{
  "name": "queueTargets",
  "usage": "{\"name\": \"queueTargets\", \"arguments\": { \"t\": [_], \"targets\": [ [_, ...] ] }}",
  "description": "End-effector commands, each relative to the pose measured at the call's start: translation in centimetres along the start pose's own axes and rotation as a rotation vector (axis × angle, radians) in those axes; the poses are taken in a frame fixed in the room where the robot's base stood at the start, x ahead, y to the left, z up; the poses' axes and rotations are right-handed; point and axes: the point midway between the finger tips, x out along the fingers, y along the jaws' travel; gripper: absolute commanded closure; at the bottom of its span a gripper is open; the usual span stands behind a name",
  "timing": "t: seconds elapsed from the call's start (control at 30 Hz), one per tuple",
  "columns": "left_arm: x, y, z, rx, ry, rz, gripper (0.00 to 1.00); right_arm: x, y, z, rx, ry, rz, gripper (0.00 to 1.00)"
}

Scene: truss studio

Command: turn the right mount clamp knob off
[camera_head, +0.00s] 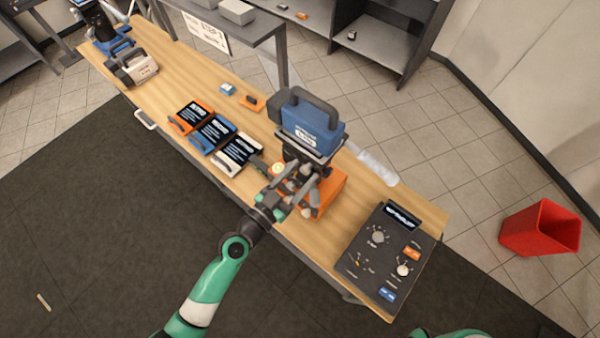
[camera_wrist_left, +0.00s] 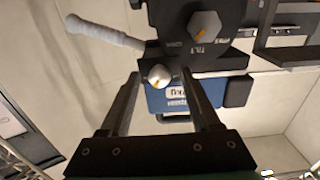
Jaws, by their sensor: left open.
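A blue camera-like unit (camera_head: 312,120) with a dark top handle sits on a dark mount above an orange base (camera_head: 325,193). My left gripper (camera_head: 279,190) is at the near side of this mount. In the left wrist view a rounded silver knob (camera_wrist_left: 159,76) with an orange mark lies between the tips of my open left gripper (camera_wrist_left: 160,84). Whether the fingers touch it is unclear. A grey hexagonal knob (camera_wrist_left: 204,25) with an orange mark, labelled TILT, sits above and right of it. I cannot read a label for the silver knob. My right gripper is out of view.
A dark control panel (camera_head: 372,266) with knobs and switches lies at the right end of the wooden bench (camera_head: 262,225). Orange, blue and white cases (camera_head: 214,131) lie left of the mount. A red bin (camera_head: 540,229) stands on the floor.

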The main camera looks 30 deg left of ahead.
Motion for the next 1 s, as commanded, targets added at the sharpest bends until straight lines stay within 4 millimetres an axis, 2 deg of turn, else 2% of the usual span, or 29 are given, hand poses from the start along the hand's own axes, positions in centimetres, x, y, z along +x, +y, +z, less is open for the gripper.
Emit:
{"name": "queueTargets", "arguments": {
  "t": [0.03, 0.3, 0.37, 0.4, 0.77, 1.0],
  "targets": [
    [-0.02, 0.0, 0.01, 0.0, 0.0, 0.0, 0.39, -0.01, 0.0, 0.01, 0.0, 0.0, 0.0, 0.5],
    [-0.04, 0.0, 0.02, 0.0, 0.0, 0.0, 0.87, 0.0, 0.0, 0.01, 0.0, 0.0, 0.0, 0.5],
    [-0.05, -0.01, 0.02, 0.0, 0.0, 0.0, 0.98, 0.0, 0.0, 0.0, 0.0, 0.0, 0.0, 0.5],
    [-0.05, -0.01, 0.02, 0.0, 0.0, 0.0, 1.0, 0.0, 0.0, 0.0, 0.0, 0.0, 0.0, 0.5],
    [-0.05, -0.02, 0.03, -0.022, 0.0, 0.0, 1.0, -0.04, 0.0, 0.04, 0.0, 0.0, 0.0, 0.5],
    [-0.05, 0.01, 0.07, -0.122, 0.0, 0.001, 1.0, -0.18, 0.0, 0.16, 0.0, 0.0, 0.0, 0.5]
  ]
}}
